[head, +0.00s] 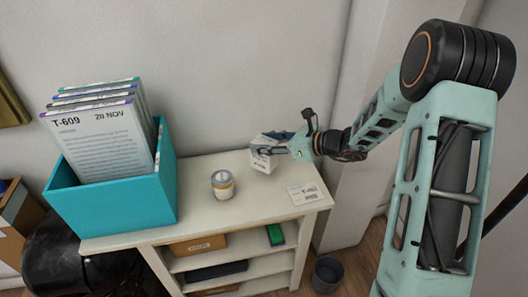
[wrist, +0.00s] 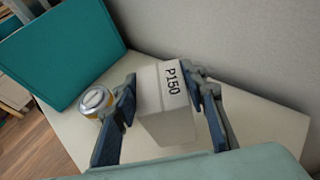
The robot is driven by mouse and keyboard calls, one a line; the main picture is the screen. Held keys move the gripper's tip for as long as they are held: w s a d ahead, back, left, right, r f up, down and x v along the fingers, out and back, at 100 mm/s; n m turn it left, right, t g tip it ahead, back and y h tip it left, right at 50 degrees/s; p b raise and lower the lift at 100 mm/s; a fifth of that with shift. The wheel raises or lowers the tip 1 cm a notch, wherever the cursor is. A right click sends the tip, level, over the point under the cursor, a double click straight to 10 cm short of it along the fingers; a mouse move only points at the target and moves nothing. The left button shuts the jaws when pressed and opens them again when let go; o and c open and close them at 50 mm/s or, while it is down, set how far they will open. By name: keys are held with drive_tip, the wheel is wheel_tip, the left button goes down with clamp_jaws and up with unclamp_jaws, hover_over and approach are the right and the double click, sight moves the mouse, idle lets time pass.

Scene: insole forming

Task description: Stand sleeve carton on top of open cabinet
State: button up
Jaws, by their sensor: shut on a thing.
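The sleeve carton (wrist: 165,110) is a small white box with a "P150" label, held between the blue finger pads of my gripper (wrist: 162,115) in the wrist view. In the head view the carton (head: 262,157) is at the back of the cream open cabinet (head: 195,210), at or just above its top. I cannot tell whether its base touches the surface. It looks close to upright. My gripper (head: 272,147) reaches it from the right and is shut on it, hiding part of its upper side.
A teal box (head: 115,205) of folders stands on the cabinet's left. A small can (head: 222,185) stands mid-top. A white label card (head: 304,193) lies near the right front corner. The shelves below hold several items. A dark bin (head: 328,273) is on the floor; the wall is close behind.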

drive_tip(key=shift+w+a+f, duration=0.1)
drive_tip(key=shift+w+f, duration=0.25)
drive_tip(key=shift+f, duration=1.5)
drive_tip(key=shift+f+b, duration=0.1)
drive_tip(key=shift+b, duration=0.25)
drive_tip(key=shift+f, duration=0.2)
drive_tip(key=o, duration=1.3)
drive_tip(key=shift+r, duration=0.1)
